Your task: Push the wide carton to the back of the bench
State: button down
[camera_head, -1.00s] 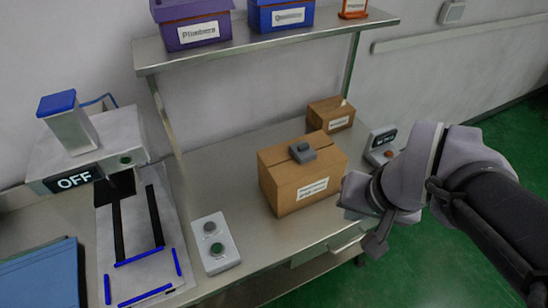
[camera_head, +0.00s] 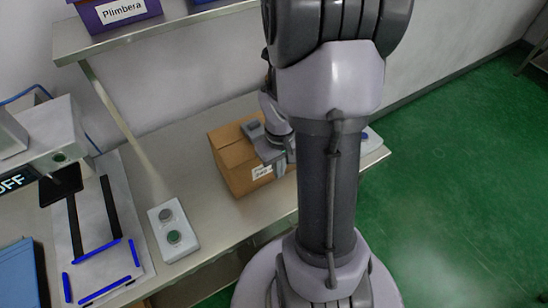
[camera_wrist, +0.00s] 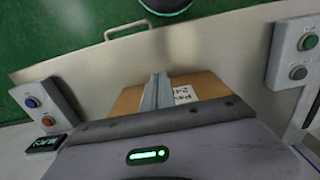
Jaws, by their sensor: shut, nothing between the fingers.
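The wide carton (camera_head: 232,168) is a brown box with a white label, sitting on the steel bench (camera_head: 188,140). My arm hides the carton's right part in the head view. In the wrist view, the shut fingers (camera_wrist: 155,92) overlap the tan carton (camera_wrist: 207,83) beside its label.
A two-button box (camera_head: 173,230) stands left of the carton, and another control box (camera_head: 371,142) stands at the right, partly hidden by my arm. A shelf (camera_head: 150,28) with a purple bin (camera_head: 118,12) hangs above the bench's back. Bare bench lies between carton and left box.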

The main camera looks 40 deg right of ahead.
jog(key=w, duration=0.1)
jog(key=w+f, duration=0.1)
jog(key=w+d+f+b, duration=0.1)
jog(key=w, duration=0.1)
dwell(0.3)
